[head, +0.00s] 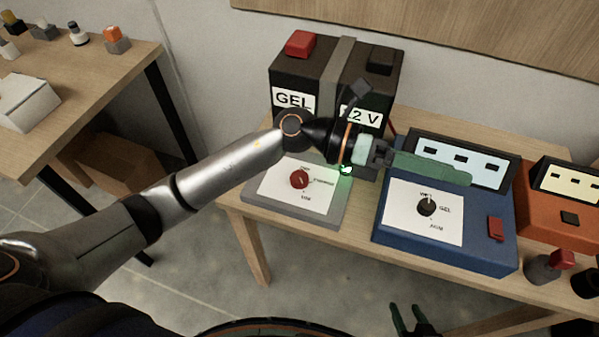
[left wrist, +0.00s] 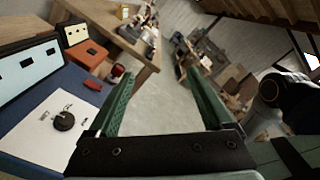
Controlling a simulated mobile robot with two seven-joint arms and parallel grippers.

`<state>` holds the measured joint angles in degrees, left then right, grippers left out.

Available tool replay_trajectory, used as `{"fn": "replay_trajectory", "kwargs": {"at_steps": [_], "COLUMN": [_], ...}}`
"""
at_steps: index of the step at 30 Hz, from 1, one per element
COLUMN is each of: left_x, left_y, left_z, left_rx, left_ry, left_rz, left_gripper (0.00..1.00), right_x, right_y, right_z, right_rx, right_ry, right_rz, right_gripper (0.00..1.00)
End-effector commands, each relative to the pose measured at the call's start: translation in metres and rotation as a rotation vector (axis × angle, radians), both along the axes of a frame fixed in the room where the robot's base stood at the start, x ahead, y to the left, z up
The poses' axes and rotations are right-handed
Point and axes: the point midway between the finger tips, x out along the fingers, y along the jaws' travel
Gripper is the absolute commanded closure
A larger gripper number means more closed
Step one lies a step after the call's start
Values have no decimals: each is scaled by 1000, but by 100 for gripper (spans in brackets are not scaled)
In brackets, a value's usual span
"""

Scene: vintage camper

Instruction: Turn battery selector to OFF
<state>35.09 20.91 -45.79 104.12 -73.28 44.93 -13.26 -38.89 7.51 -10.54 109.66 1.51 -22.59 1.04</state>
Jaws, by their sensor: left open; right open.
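The battery selector is a red round knob (head: 299,179) on a white-faced grey panel (head: 262,215) in front of the black battery. Small labels surround it, too small to read surely. My left gripper (head: 467,178) is open and empty, over the blue box to the right of the selector, pointing right; its wrist is beside and above the grey panel's right edge. The left wrist view shows its two green fingers (left wrist: 155,65) apart, with no red selector in sight. My right gripper (head: 405,308) is open and empty at the bottom of the head view, below the bench edge.
The blue box (head: 450,252) has a black knob (head: 426,207) marked GEL and a red switch (head: 495,228). An orange box (head: 560,225) stands to its right. The black battery (head: 310,62) stands behind the grey panel. A second table (head: 90,110) is at left.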

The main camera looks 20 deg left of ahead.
Motion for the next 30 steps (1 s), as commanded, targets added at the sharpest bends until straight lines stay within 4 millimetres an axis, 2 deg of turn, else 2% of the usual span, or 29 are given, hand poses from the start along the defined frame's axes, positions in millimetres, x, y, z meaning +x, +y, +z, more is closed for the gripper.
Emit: {"fn": "replay_trajectory", "kwargs": {"at_steps": [2, 4, 7, 9, 12, 15, 18, 22, 26, 30], "left_x": [2, 10, 33, 51, 72, 85, 91, 92, 91, 90], "left_y": [10, 32, 80, 120, 170, 206, 225, 231, 231, 231], "left_z": [-37, -70, -103, -114, -116, -110, -106, -113, -134, -163], "left_rx": [253, 483, 807, 1013, 1250, 1410, 1493, 1520, 1517, 1516], "left_ry": [-160, -271, -381, -420, -439, -433, -423, -415, -413, -413], "left_rz": [-107, -188, -275, -312, -343, -353, -359, -363, -364, -365], "left_gripper": [16, 16, 16, 16, 16, 16, 16, 16, 16, 16], "right_x": [0, 0, 0, 0, 0, 0, 0, 0, 0, 0], "right_y": [0, 0, 0, 0, 0, 0, 0, 0, 0, 0], "right_z": [-1, -1, -1, -2, -2, -2, -2, 0, 3, 7], "right_rx": [0, 0, 0, 0, 0, 0, 0, 0, 0, 0], "right_ry": [0, 0, 0, 0, 0, 0, 0, 0, 0, 0], "right_rz": [0, 0, 0, 0, 0, 0, 0, 0, 0, 0], "right_gripper": [50, 50, 50, 50, 50, 50, 50, 50, 50, 50]}}
